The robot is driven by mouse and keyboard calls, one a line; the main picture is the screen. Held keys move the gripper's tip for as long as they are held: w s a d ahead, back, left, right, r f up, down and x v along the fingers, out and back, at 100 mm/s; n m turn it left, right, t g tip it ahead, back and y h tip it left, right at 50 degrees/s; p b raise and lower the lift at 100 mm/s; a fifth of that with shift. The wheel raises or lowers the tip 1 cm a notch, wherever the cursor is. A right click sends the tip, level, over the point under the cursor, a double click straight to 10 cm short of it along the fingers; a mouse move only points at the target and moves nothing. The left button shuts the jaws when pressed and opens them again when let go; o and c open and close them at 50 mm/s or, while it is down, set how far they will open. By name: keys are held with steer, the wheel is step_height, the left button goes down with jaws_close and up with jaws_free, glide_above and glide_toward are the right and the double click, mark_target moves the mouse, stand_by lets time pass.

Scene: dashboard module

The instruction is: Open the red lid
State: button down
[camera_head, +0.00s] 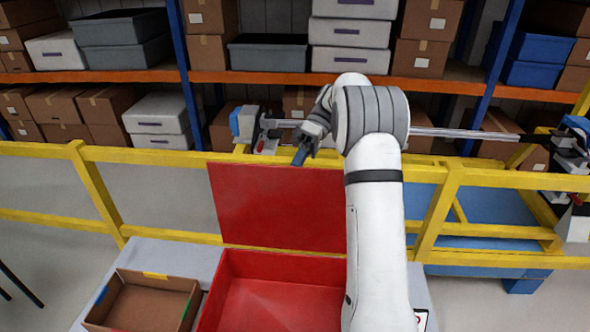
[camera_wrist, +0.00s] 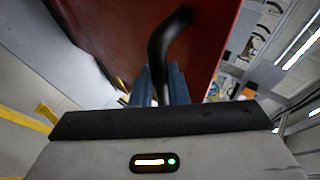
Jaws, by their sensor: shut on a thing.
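The red lid (camera_head: 275,205) stands raised, close to upright, at the back edge of the open red box (camera_head: 270,300). My gripper (camera_head: 300,157) is at the lid's top edge, with my white arm reaching up in front of the lid's right side. In the wrist view, the lid (camera_wrist: 212,35) fills the upper middle, and a curved black handle (camera_wrist: 167,38) runs down between my blue fingers. My gripper (camera_wrist: 161,85) is shut on this handle. My arm hides the right part of the box and lid in the head view.
An open cardboard box (camera_head: 145,302) sits on the grey table (camera_head: 185,258) left of the red box. A yellow railing (camera_head: 140,154) runs behind the lid. Shelves with cartons and bins (camera_head: 265,55) stand farther back.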

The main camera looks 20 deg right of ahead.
steer(key=shift+w+d+f, duration=0.1)
steer(key=shift+w+f, duration=0.25)
steer(key=shift+f, duration=0.3)
steer(key=shift+g, duration=0.3)
steer(key=c, duration=1.8)
jaws_free()
steer(key=o, duration=0.3)
steer(key=shift+w, duration=0.2)
steer(key=shift+o, duration=0.5)
steer(key=shift+s+r, duration=0.1)
steer(key=shift+r, duration=0.15)
